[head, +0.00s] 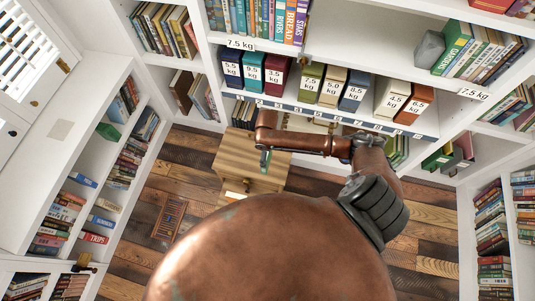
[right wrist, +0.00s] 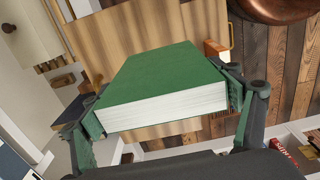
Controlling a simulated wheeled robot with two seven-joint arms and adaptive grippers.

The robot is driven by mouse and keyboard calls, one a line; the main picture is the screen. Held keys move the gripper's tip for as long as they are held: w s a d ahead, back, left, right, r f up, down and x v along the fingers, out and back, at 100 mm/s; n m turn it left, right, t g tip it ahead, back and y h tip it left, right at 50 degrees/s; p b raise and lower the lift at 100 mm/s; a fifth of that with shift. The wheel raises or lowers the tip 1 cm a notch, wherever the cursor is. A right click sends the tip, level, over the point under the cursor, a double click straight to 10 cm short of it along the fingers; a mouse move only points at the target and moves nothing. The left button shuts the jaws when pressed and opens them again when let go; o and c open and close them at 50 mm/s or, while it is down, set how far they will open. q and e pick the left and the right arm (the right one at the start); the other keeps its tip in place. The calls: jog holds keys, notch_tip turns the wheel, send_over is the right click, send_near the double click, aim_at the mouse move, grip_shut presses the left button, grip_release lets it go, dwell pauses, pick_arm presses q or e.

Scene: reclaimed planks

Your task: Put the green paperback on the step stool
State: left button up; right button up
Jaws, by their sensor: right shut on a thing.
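The green paperback (right wrist: 165,75) fills the middle of the right wrist view, its white page edge toward the camera. My right gripper (right wrist: 165,110) is shut on it, with one finger at each end of the page edge. The light wooden step stool (head: 232,158) stands on the floor in the middle of the head view, and its wood (right wrist: 110,45) shows behind the book in the right wrist view. In the head view my right gripper (head: 265,160) is over the stool, and the book is mostly hidden there. I cannot tell whether the book touches the stool. My left gripper is not in view.
White bookshelves with weight-labelled binders (head: 355,95) stand just behind the stool. A left bookcase (head: 95,160) and a right bookcase (head: 490,225) flank the plank floor (head: 195,160). A small orange-and-white item (head: 235,195) is at the stool's near side. A floor grate (head: 168,218) lies left.

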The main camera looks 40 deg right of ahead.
jog(key=f, duration=0.1)
jog(key=w+d+f, duration=0.1)
jog(key=w+d+f+b, duration=0.1)
jog(key=f, duration=0.1)
jog(key=shift+d+f, duration=0.1)
jog(key=shift+d, duration=0.1)
jog(key=f, duration=0.1)
jog(key=f+b, duration=0.1)
jog(key=f, duration=0.1)
jog(key=shift+w+d+f, duration=0.15)
jog(key=shift+w+f, duration=0.05)
jog(key=shift+f, duration=0.1)
jog(key=shift+r, duration=0.1)
jog(key=o, duration=1.4)
jog(key=shift+o, duration=0.2)
jog(key=shift+f, duration=0.2)
notch_tip(320, 180, up, 12)
jog(key=p, duration=0.3)
jog(key=shift+r, duration=0.2)
